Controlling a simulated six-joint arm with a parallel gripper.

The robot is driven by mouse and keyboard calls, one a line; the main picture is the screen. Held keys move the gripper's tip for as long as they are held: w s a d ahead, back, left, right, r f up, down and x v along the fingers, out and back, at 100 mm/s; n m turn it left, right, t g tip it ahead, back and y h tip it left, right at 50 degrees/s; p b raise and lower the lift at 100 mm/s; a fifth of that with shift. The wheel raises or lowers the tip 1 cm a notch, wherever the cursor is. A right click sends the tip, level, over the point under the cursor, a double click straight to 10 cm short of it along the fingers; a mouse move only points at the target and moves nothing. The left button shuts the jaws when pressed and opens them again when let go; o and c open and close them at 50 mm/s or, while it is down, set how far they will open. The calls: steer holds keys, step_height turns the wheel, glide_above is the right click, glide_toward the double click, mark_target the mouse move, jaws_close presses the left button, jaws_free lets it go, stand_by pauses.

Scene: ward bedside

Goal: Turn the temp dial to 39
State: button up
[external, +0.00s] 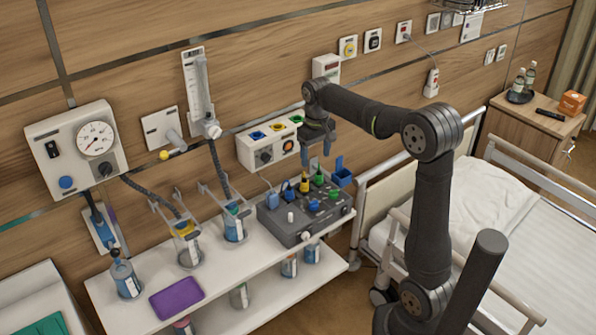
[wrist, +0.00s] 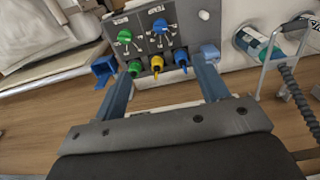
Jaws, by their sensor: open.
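A dark grey control box (external: 275,222) stands on the white shelf below my gripper. Its top carries a green dial (external: 334,195), a blue dial (external: 313,206) and a white knob (external: 290,216). In the wrist view the green dial (wrist: 124,37) and blue dial (wrist: 160,26) have scales around them. The labels are too small to read, so I cannot tell which is the temp dial or its setting. My gripper (external: 320,158) is open, pointing down above the box's back edge. In the wrist view its fingers (wrist: 165,72) are apart and empty, with the dials beyond their tips.
Green (wrist: 135,67), yellow (wrist: 157,64) and blue (wrist: 181,58) plugs stand along the box's back edge, near my fingers. A blue open holder (external: 342,178) is at its right end. A wall unit (external: 262,152) is behind. Bottles (external: 235,228) stand left; the bed (external: 470,195) is right.

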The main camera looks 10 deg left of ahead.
mark_target(315, 201)
steer(key=shift+c, duration=1.4)
step_height(315, 201, down, 19)
steer(key=n, duration=1.5)
steer(key=shift+w+d+r, duration=0.1)
steer(key=shift+r, duration=0.1)
steer(key=c, duration=0.9)
steer(key=shift+c, duration=0.2)
